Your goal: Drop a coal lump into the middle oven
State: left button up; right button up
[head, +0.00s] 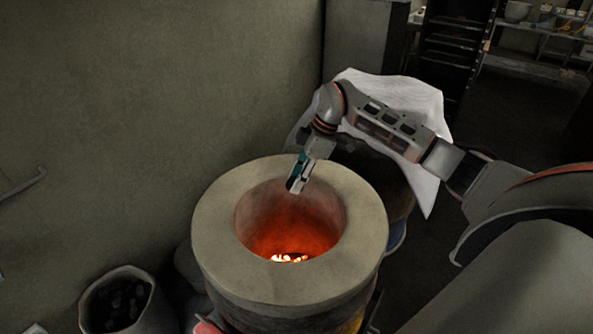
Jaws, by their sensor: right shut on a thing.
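The barrel oven (225,222) stands at the centre of the head view, with a thick round rim and an open top. Bright embers (289,258) glow at the bottom of it. My right gripper (295,183) points down over the far part of the opening, near the inner edge of the rim. It is shut on a small dark piece, mostly hidden by the fingers, which looks like a coal lump. My left gripper is not in view.
A sack (145,310) with dark coal stands on the floor at the lower left. Behind the oven, a white cloth (420,105) lies over another barrel. A wall (120,120) runs along the left. A dark rack (455,50) stands at the back.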

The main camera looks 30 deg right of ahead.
jog(key=shift+s+a+f, duration=0.1)
jog(key=shift+s+f, duration=0.05)
jog(key=shift+f, duration=0.5)
notch_tip(320, 180, down, 3)
jog(key=shift+r, duration=0.1)
jog(key=shift+f, duration=0.85)
jog(key=o, duration=1.1)
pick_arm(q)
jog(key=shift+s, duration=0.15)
pick_arm(e)
jog(key=shift+o, duration=0.2)
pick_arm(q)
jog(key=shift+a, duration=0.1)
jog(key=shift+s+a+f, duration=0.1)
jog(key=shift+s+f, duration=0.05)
pick_arm(e)
jog(key=v, duration=1.2)
